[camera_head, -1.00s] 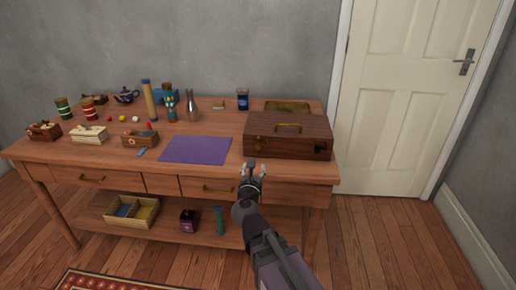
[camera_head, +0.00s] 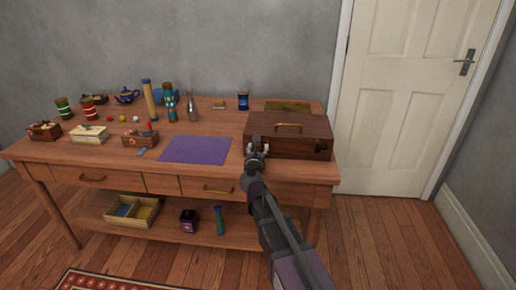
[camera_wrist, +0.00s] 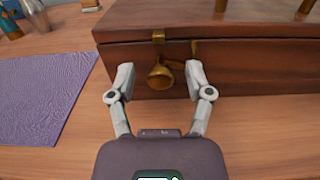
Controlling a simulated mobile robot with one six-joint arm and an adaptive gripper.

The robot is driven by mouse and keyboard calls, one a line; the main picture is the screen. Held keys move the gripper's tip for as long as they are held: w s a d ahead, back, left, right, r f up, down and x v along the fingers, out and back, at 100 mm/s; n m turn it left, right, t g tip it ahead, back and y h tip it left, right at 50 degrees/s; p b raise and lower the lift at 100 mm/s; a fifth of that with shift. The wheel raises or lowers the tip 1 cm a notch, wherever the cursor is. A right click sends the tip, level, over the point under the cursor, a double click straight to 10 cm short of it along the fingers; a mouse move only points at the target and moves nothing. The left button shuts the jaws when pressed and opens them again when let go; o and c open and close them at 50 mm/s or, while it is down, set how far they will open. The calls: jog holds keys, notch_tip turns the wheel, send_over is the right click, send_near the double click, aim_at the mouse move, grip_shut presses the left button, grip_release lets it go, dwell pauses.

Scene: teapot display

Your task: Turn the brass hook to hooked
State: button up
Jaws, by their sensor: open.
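The brass hook (camera_wrist: 160,75) shows in the wrist view on the front of a dark wooden box (camera_wrist: 125,65), with a rounded end toward me. A brass piece (camera_wrist: 158,36) sits above it at the lid seam, and the hook looks apart from it. My gripper (camera_wrist: 157,74) is open, with one finger on each side of the hook's rounded end; I cannot tell whether either finger touches it. In the head view my gripper (camera_head: 257,148) is at the left part of the box's front (camera_head: 290,150) and hides the hook.
The box stands at the right end of the wooden table (camera_head: 230,125). A purple mat (camera_head: 196,149) lies left of it. A metal flask (camera_head: 192,107), a blue jar (camera_head: 243,100) and several small items stand farther back and left. A door (camera_head: 410,80) is to the right.

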jog(key=shift+w, duration=0.1)
grip_shut()
jog(key=shift+n, duration=0.3)
jog(key=n, duration=0.4)
jog(key=shift+n, duration=2)
